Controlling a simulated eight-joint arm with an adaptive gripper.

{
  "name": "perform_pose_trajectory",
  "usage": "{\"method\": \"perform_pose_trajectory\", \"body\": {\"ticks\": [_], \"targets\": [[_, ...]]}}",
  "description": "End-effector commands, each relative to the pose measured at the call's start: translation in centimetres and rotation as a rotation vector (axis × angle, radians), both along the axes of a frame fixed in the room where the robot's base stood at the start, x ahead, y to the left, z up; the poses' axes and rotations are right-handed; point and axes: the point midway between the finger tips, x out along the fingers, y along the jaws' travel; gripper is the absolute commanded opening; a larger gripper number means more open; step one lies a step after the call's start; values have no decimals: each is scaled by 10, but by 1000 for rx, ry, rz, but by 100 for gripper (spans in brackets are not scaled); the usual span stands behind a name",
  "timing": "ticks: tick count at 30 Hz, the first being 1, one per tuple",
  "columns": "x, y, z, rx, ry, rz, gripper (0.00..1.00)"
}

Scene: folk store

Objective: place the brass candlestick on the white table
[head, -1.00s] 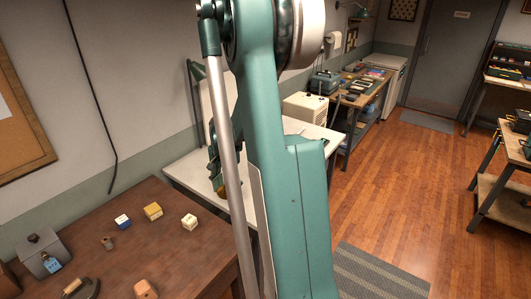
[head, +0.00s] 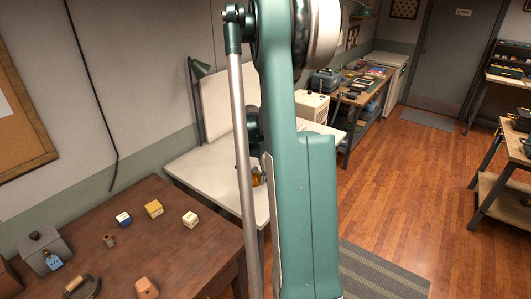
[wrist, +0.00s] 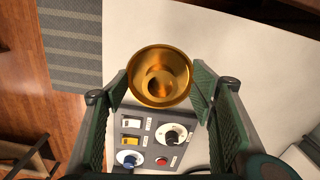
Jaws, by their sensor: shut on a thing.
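The brass candlestick (wrist: 160,76) is seen from above in the wrist view, its round golden cup between the two fingers. My gripper (wrist: 162,92) is shut on it. In the head view my arm hides most of the gripper, and only a small golden part of the candlestick (head: 257,177) shows beside the arm. The white table (head: 197,168) stands against the wall. Its pale top also shows in the wrist view (wrist: 245,45), behind and right of the candlestick. I cannot tell whether the candlestick's base touches anything.
A grey control panel (wrist: 146,122) with switches and knobs lies below the gripper in the wrist view. A brown table (head: 150,245) with small boxes is nearer. The white table's left part is clear.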

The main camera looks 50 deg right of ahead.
Motion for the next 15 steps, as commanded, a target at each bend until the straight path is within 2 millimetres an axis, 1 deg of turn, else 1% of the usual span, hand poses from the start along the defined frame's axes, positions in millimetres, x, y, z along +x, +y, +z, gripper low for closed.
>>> {"method": "perform_pose_trajectory", "body": {"ticks": [5,15], "targets": [[0,0,-8,0,0,0,41],[0,0,-52,0,0,0,41]]}}
